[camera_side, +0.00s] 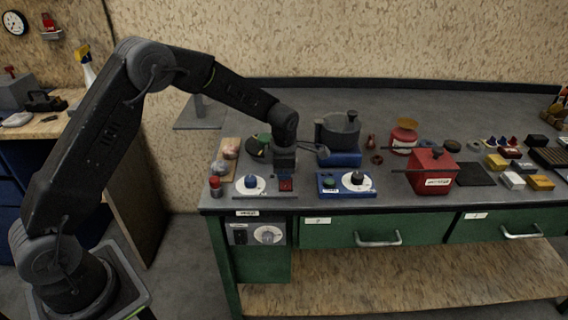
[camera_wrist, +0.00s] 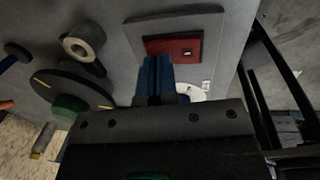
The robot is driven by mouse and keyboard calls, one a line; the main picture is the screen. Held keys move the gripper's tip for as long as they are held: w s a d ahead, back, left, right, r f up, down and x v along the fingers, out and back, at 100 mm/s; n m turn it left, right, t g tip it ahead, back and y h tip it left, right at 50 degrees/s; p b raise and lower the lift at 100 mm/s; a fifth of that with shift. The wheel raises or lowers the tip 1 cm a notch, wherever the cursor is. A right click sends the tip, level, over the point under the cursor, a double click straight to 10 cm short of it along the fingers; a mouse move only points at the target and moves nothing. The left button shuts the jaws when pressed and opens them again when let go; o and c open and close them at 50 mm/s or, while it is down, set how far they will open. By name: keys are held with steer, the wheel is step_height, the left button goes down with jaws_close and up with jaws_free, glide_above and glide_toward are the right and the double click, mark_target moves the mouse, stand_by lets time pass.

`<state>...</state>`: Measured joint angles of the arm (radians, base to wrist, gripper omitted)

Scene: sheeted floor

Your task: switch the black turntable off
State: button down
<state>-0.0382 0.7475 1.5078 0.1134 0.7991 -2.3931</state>
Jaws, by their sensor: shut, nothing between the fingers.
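The black turntable (camera_side: 257,146) is a dark disc on the left part of the bench, with a green piece on it. In the wrist view the disc (camera_wrist: 96,93) has yellow marks and lies at the left. A red switch (camera_side: 286,184) sits on a grey plate near the bench's front edge; in the wrist view the switch (camera_wrist: 187,45) shows a small light spot. My gripper (camera_side: 285,173) is above the switch, pointing down. In the wrist view its fingertips (camera_wrist: 157,62) are together over the switch's lower edge, empty. I cannot tell whether they touch it.
A white dial with a blue knob (camera_side: 250,184) and a red button (camera_side: 215,186) stand left of the switch. A blue control box (camera_side: 330,191) is to its right. A grey pot (camera_side: 337,134) stands behind. A red box (camera_side: 432,172) and small blocks are further right.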

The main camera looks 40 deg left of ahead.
stand_by(0.3)
steer(key=shift+w+a+f, duration=0.1)
steer(key=shift+f, duration=0.2)
steer(key=shift+s+d+r, duration=0.25)
steer(key=shift+s+d, duration=0.35)
step_height(320, 180, up, 14)
steer(key=w+a, duration=0.1)
steer(key=shift+a, duration=0.15)
stand_by(0.5)
steer(key=shift+w, duration=0.1)
